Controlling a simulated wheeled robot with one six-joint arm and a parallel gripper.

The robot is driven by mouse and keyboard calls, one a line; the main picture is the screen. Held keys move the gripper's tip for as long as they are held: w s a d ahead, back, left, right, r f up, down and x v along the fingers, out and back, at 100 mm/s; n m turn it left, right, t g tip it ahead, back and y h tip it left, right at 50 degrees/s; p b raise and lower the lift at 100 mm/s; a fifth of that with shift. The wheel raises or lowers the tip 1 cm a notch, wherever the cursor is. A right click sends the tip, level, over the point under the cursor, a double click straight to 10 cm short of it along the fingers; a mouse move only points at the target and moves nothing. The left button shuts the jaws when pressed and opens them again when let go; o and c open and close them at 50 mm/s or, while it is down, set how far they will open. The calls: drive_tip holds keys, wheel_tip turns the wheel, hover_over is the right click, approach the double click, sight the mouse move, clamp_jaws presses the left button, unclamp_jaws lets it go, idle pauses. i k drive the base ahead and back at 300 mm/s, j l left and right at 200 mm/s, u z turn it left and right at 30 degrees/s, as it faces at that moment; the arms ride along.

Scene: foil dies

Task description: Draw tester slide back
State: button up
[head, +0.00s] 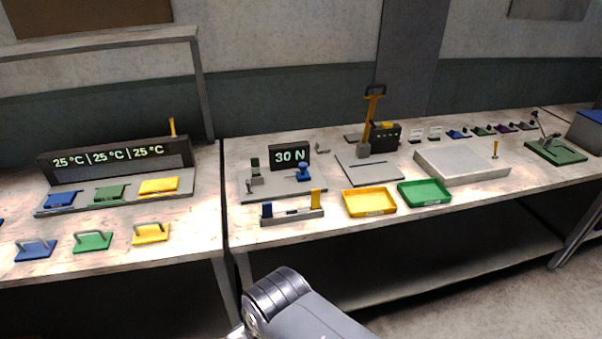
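The tester stands on the right-hand bench, a grey base plate (270,191) with a dark display (289,148) behind it reading 30 N. A blue piece (304,174), which looks like the slide, sits at the right part of the plate. A small dark green and grey clamp-like piece (256,176) stands at the left part, apart from the blue piece. My gripper is out of view; only a part of my arm shows at the bottom middle, in front of the bench.
In front of the tester lies a grey bar with blue and yellow end blocks (292,214). A yellow tray (369,203) and a green tray (425,192) stand to its right. A press with a yellow column (371,115) stands behind them. The left bench holds coloured plates and handled dies (93,241).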

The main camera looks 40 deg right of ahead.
sight(302, 175)
drive_tip(key=i+l+z, duration=0.85)
drive_tip(key=l, duration=0.1)
